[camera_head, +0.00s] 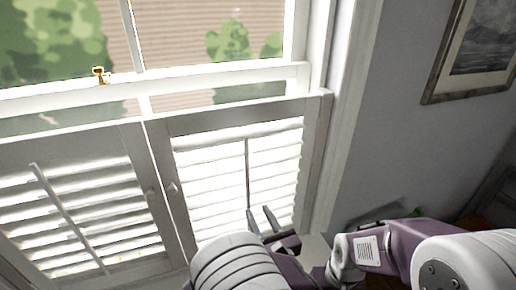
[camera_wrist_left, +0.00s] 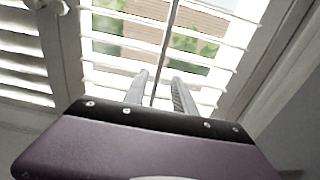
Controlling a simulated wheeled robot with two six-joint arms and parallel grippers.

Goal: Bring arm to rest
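My left gripper (camera_head: 259,212) is at the bottom middle of the head view, in front of the right-hand louvred shutter (camera_head: 205,172). Its two fingers are apart with nothing between them. In the left wrist view the gripper (camera_wrist_left: 159,77) also shows two spread fingers, with bright slats and the shutter's tilt rod behind them. I cannot tell how far the fingertips are from the shutter. Purple and grey arm links of mine fill the bottom right of the head view. I cannot make out my right gripper there.
A second louvred shutter (camera_head: 90,215) stands on the left, with small round knobs where the two meet. Above is a window sash with a brass latch (camera_head: 100,75). A grey wall (camera_head: 405,150) with a framed picture (camera_head: 480,50) is on the right.

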